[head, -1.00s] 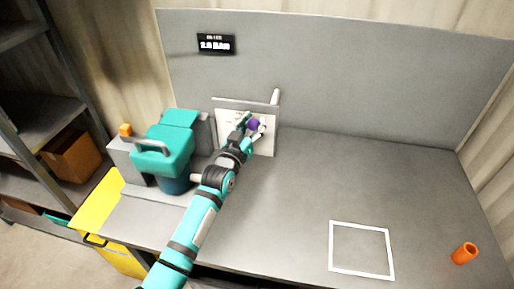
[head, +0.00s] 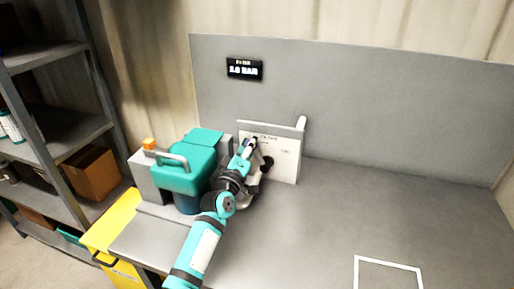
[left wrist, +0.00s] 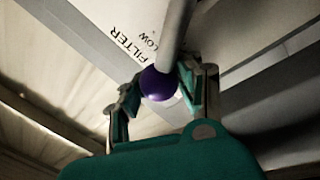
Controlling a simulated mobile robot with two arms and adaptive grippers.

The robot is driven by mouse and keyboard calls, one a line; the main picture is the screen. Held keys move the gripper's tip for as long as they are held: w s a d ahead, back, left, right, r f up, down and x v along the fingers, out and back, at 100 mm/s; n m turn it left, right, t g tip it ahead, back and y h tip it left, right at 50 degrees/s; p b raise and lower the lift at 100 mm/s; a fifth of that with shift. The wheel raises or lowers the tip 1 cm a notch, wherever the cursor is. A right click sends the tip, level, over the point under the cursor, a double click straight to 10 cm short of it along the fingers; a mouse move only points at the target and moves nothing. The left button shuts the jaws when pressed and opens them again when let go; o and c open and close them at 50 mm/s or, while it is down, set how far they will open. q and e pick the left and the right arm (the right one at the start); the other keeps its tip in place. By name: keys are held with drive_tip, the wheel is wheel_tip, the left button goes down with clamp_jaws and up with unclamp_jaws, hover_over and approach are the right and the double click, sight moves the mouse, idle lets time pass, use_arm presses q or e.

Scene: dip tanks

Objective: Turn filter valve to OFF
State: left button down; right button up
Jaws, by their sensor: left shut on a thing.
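The filter valve's white panel (head: 287,165) stands upright at the back of the bench. The valve lever is a grey rod (left wrist: 176,38) ending in a purple ball knob (left wrist: 158,85). My left gripper (left wrist: 160,92) is shut on the purple knob, with one finger on each side. In the head view the left gripper (head: 252,150) is in front of the panel's left part and hides much of the lever. No OFF mark is readable. My right gripper is out of view.
A teal pump unit (head: 185,172) with a grey handle stands close left of my left arm. A dark display (head: 244,69) hangs on the grey back wall. A yellow bin (head: 112,225) is at the bench's left end. The bench right of the panel is clear around a white outlined square (head: 390,262).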

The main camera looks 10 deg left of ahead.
use_arm(q)
drive_tip(key=shift+a+f+n+b, duration=0.15)
drive_tip(key=shift+f+n+b, duration=0.05)
drive_tip(key=shift+f+n, duration=0.4)
drive_tip(key=shift+a+f+n+b, duration=0.2)
drive_tip(key=shift+f+n, duration=0.25)
drive_tip(key=shift+n, duration=0.15)
drive_tip(key=shift+a+f+n+y, duration=0.25)
drive_tip(key=shift+n+y, duration=0.05)
drive_tip(key=shift+n, duration=0.6)
drive_tip(key=c, duration=1.3)
unclamp_jaws()
drive_tip(key=shift+a, duration=0.1)
drive_tip(key=o, duration=0.5)
drive_tip(key=shift+s+r, duration=0.1)
drive_tip(key=shift+r, duration=0.1)
drive_tip(key=shift+a+r, duration=0.1)
drive_tip(key=v, duration=1.1)
drive_tip(key=shift+s+f, duration=0.2)
drive_tip(key=shift+s, duration=0.2)
drive_tip(key=shift+f, duration=0.1)
